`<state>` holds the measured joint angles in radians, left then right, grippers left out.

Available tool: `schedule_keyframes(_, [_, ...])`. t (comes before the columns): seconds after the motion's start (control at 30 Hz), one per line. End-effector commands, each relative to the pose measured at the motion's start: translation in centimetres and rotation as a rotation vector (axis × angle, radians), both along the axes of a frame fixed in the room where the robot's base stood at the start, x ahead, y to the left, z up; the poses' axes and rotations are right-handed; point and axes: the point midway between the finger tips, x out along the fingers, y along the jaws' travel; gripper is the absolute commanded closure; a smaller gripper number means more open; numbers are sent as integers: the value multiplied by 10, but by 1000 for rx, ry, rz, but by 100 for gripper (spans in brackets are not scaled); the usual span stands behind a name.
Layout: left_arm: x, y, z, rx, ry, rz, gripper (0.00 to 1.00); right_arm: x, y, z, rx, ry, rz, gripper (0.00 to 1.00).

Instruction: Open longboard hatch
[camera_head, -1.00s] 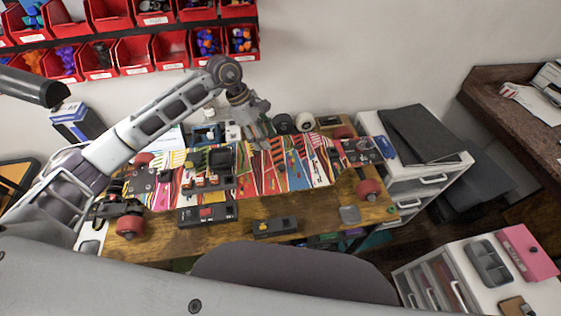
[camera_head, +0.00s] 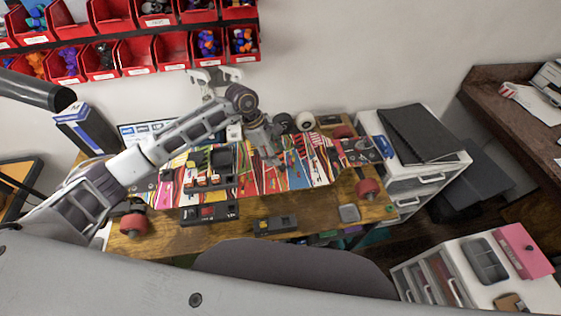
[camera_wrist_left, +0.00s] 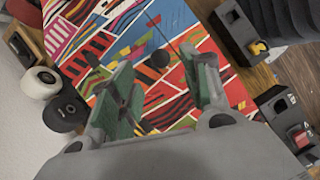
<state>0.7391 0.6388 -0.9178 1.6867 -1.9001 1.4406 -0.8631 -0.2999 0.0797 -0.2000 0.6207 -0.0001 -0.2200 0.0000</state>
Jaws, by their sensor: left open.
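The longboard (camera_head: 311,171), with a multicoloured patterned deck, lies across the wooden workbench with red wheels (camera_head: 367,189) at its ends. My left gripper (camera_head: 274,157) is over the middle of the deck, fingers pointing down. In the left wrist view the open fingers (camera_wrist_left: 165,82) show green inner pads and nothing between them. My right gripper is not in view.
Black boxes (camera_head: 208,214) and (camera_head: 275,226) lie at the bench's front. Loose wheels (camera_head: 305,121) stand behind the board. White drawers (camera_head: 420,177) stand to the right; red bins (camera_head: 135,55) hang above.

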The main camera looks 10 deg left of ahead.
Motion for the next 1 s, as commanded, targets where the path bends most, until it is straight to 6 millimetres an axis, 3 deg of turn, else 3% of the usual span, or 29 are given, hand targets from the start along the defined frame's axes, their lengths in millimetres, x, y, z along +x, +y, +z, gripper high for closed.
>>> schedule_keyframes(0.4, [-2, -19, -45, 1, 2, 1, 53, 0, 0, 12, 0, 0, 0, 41])
schedule_keyframes(0.87, [-2, -22, -54, 1, 0, 0, 53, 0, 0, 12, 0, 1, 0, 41])
schedule_keyframes(1.0, [-2, -22, -54, 1, 0, 0, 67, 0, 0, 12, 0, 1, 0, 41])
